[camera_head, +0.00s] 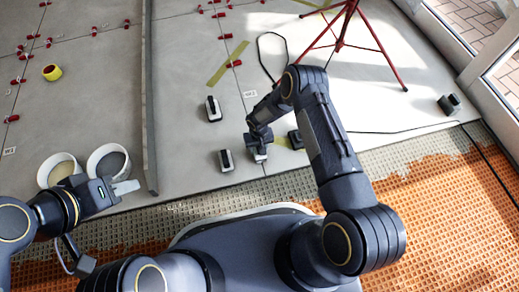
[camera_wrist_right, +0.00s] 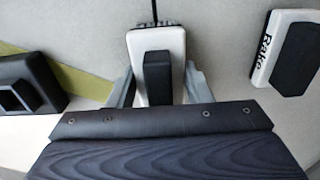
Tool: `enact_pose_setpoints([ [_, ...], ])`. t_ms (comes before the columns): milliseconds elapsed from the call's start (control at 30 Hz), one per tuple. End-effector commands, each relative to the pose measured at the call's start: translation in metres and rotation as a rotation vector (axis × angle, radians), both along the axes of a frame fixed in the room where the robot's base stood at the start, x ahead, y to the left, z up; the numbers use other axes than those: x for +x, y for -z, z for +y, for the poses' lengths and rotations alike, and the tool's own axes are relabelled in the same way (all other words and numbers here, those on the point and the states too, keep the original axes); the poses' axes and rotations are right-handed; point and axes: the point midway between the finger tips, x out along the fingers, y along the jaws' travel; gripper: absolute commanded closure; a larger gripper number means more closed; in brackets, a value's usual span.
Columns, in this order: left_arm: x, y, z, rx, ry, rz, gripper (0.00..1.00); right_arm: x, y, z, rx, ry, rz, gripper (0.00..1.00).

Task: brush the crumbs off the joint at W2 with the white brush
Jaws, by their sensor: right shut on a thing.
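My right gripper (camera_head: 259,156) is down at the floor near the front edge of the grey tiles. In the right wrist view its fingers (camera_wrist_right: 160,88) are shut on a white block with a black grip (camera_wrist_right: 143,43), which appears to be the white brush. Small dark bits show along its far edge; I cannot tell whether they are bristles or crumbs. A thin dark joint (camera_wrist_right: 154,9) runs away from that edge. A small white label (camera_head: 250,93) lies beside the joint in the head view, its text too small to read surely. My left gripper (camera_head: 125,187) is above the floor, near two buckets.
White-and-black tools lie left of my right gripper, one farther (camera_head: 213,109) and one nearer (camera_head: 226,160). A black block (camera_head: 296,139) sits close on its right. Two white buckets (camera_head: 108,161), a long grey bar (camera_head: 149,100) and a red tripod (camera_head: 372,42) stand around.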

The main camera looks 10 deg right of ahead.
Motion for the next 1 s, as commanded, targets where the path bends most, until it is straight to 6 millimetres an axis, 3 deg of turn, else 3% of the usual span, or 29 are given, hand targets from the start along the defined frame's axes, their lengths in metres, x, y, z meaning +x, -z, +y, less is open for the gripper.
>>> enact_pose_setpoints([
  [367, 0.000, -0.002, 0.000, 0.000, 0.000, 0.000, 0.64, 0.000, -0.003, 0.000, 0.000, 0.000, -0.001, 0.84],
  [1000, 0.000, -0.041, 0.000, 0.000, 0.000, 0.000, 0.64, 0.001, -0.066, 0.000, 0.000, -0.001, -0.001, 0.84],
])
